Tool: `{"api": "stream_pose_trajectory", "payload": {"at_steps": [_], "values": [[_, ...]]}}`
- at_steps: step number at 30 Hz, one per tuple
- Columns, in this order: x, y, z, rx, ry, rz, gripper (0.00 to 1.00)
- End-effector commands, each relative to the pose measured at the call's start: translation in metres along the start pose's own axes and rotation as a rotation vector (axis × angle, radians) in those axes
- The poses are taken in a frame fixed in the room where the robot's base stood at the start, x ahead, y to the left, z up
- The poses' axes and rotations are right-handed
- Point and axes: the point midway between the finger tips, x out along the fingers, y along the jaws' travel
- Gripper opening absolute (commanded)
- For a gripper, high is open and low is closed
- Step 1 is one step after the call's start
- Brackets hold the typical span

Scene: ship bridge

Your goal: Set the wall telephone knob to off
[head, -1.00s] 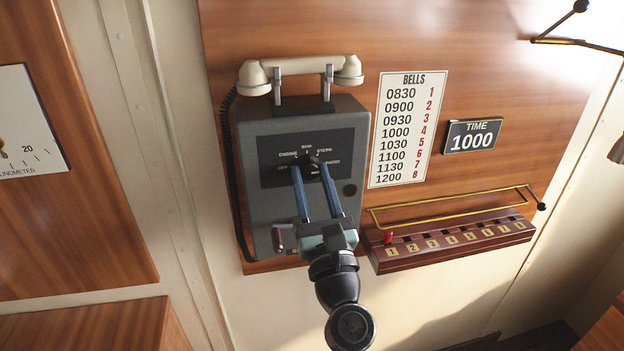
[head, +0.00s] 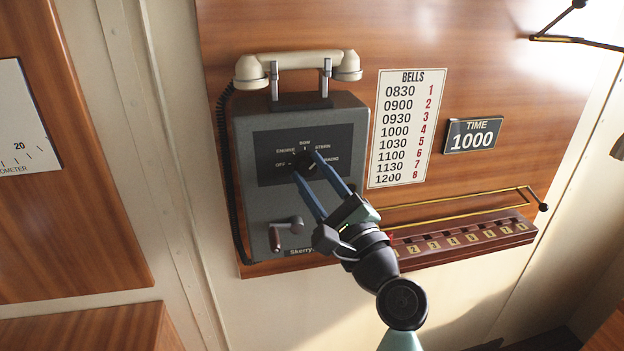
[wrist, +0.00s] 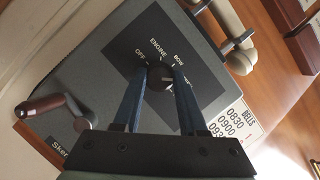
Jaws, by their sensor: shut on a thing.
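The grey wall telephone (head: 345,112) hangs on the wood panel, with a cream handset on top. Its black knob (head: 302,161) sits on a dark dial plate (head: 268,175) marked OFF, ENGINE, BOW, STERN and RADIO. OFF is at the left of the dial. The wrist view shows the knob (wrist: 160,76) between the fingertips (wrist: 158,76). The fingers partly hide the dial, and I cannot tell for sure which mark the knob points to.
A crank handle (head: 276,236) sticks out at the telephone's lower left, close to my gripper's body. A wooden box with numbered slots (head: 465,240) and a brass rail (head: 460,199) are at the right. The bells chart (head: 402,130) and time sign (head: 472,135) are flat on the panel.

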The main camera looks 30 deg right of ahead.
Motion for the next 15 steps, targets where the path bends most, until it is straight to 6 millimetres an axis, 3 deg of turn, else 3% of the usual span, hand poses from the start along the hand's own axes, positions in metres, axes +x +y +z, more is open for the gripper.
{"api": "stream_pose_trajectory", "payload": {"at_steps": [15], "values": [[0.0002,-0.0036,0.0006,-0.456,0.001,0.190,0.00]]}}
